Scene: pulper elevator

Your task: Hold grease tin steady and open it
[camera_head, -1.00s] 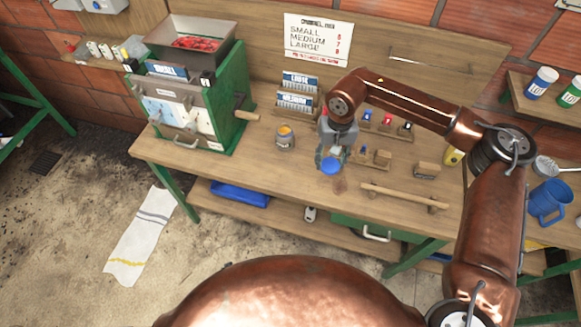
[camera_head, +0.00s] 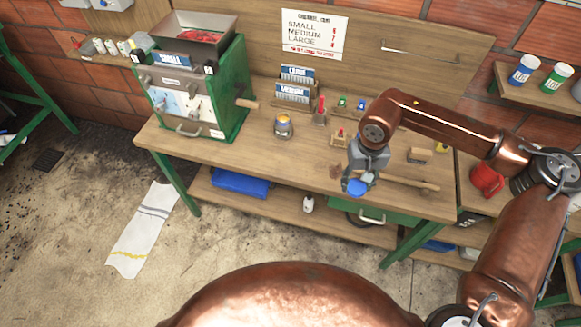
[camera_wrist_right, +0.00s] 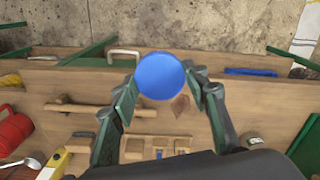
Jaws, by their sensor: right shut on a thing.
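The grease tin (camera_head: 284,125) looks like the small grey pot with a yellow-orange top, upright on the bench in the head view. No gripper touches it. My right gripper (camera_head: 357,180) is to its right, over the front part of the bench, shut on a round blue disc (camera_head: 355,188) that looks like a lid. In the right wrist view, the blue disc (camera_wrist_right: 160,76) sits between the fingertips of the right gripper (camera_wrist_right: 162,84). My left gripper is not in view.
The green pulper (camera_head: 190,90) stands left of the tin. Card holders (camera_head: 293,92) and small coloured tools (camera_head: 341,103) are behind. A wooden bar (camera_head: 405,182) lies right of my gripper. A red mug (camera_head: 487,180) is farther right. Bench front near the tin is clear.

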